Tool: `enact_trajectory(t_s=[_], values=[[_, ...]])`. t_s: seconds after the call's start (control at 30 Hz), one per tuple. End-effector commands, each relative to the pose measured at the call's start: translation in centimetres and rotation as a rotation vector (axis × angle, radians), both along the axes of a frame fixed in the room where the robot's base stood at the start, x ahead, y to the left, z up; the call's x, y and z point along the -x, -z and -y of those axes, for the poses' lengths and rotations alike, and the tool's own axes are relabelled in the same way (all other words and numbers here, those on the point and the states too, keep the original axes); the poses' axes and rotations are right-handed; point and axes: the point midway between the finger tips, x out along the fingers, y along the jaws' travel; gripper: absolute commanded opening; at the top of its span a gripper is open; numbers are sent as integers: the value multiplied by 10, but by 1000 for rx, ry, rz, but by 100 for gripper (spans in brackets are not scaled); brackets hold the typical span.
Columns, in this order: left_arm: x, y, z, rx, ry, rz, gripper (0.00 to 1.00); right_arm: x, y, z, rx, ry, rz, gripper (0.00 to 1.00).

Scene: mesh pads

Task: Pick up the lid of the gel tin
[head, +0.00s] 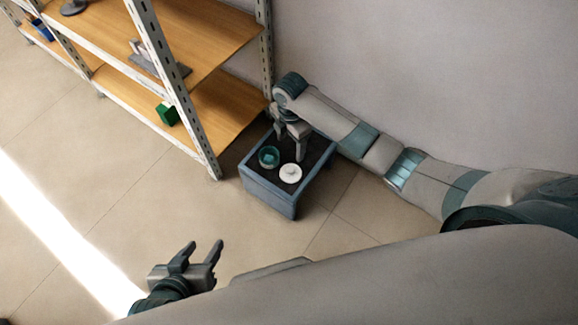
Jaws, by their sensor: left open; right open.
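The gel tin (268,157) is a small round teal container, open at the top, on a low blue-grey table with a dark top (262,188). A round white lid (290,173) with a small knob lies on the same top, just right of and nearer than the tin. My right gripper (291,153) points down over the table, open, its fingers just behind the lid and right of the tin. Whether a finger touches the lid I cannot tell. My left gripper (200,252) is open and empty over the floor at the lower left, away from the table.
A metal shelf rack with wooden boards (215,100) stands directly left of and behind the table. A green box (167,114) sits on its lower board. A plain wall rises behind my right arm. The tiled floor in front is clear.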

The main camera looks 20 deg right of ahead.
Motion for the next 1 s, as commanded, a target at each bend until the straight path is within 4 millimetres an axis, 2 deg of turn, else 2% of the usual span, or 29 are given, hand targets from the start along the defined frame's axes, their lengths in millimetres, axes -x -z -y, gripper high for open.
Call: enact_trajectory(t_s=[0.3,0.43,0.67,1.0], values=[[2,1,2,4,-2,-2,48,0,1,0,0,0,0,67],[0,1,3,8,-2,9,48,0,7,0,-1,1,-1,67],[-11,-8,13,41,5,99,48,0,35,0,1,2,-2,67],[-41,-40,28,98,3,332,48,1,78,0,0,3,-1,67]])
